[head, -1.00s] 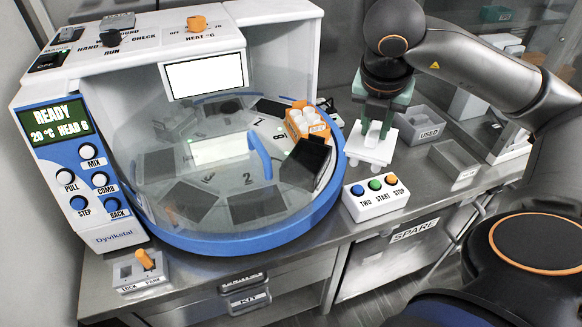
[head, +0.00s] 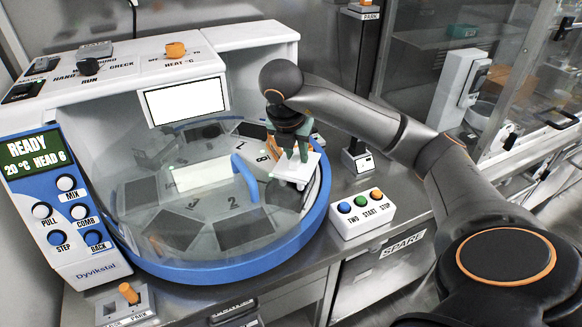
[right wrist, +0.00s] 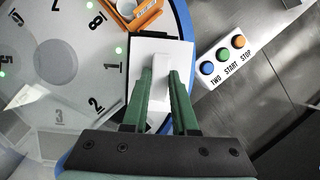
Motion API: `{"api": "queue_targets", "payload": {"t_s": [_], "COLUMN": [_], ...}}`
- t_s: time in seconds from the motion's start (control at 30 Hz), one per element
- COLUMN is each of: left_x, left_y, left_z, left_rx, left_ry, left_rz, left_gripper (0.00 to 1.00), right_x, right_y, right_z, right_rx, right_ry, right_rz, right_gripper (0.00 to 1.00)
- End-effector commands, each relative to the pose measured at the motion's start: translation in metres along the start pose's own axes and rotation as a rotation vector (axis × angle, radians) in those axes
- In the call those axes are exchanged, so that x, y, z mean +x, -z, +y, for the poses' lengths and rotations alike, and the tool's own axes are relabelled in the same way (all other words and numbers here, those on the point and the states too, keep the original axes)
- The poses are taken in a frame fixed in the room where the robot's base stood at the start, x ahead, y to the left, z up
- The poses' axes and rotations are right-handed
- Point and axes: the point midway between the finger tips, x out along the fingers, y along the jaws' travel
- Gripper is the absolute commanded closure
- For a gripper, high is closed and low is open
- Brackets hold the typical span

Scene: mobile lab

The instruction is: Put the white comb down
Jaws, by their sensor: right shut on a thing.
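The white comb (head: 298,168) is a flat white plate with an upright tab. My right gripper (head: 291,152) is shut on that tab and holds the comb at the right side of the machine's round deck (head: 250,222). The comb also shows in the right wrist view (right wrist: 176,52), between the green fingers of my right gripper (right wrist: 160,78). It covers most of a black block (right wrist: 133,42) by deck number 1. I cannot tell whether the comb touches that block. My left gripper is not in view.
A blue rim (head: 318,200) surrounds the deck, with a clear cover and blue handle (head: 245,178). An orange rack (right wrist: 138,16) sits beside the comb. A button box (head: 362,212) stands on the bench right of the rim. A PARK stand (head: 357,158) is behind it.

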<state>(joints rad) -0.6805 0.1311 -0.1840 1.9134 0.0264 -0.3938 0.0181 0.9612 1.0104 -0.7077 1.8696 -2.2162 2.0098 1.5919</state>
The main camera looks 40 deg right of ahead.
Motion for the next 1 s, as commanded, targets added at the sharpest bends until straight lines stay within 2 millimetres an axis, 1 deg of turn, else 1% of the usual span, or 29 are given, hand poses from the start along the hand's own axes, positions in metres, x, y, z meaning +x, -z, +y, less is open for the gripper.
{"api": "queue_targets", "payload": {"t_s": [0.17,0.23,0.43,0.83,0.87,1.0], "left_x": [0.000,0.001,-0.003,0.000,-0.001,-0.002], "left_y": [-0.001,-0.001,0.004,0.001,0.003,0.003], "left_z": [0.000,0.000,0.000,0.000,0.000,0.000], "left_rx": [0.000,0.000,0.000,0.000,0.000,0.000], "left_ry": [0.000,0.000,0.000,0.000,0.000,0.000], "left_rz": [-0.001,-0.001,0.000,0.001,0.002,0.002], "left_gripper": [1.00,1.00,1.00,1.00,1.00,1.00], "right_x": [0.011,0.019,0.043,0.050,0.048,0.048], "right_y": [0.001,0.003,0.012,0.015,0.014,0.014], "right_z": [0.009,0.015,0.014,0.014,0.014,0.014], "right_rx": [0.001,0.000,0.000,0.001,0.001,0.001], "right_ry": [0.000,0.000,0.002,-0.001,-0.001,-0.001], "right_rz": [0.001,0.001,0.000,-0.002,-0.002,-0.001], "right_gripper": [1.00,1.00,1.00,1.00,0.70,0.54]}}
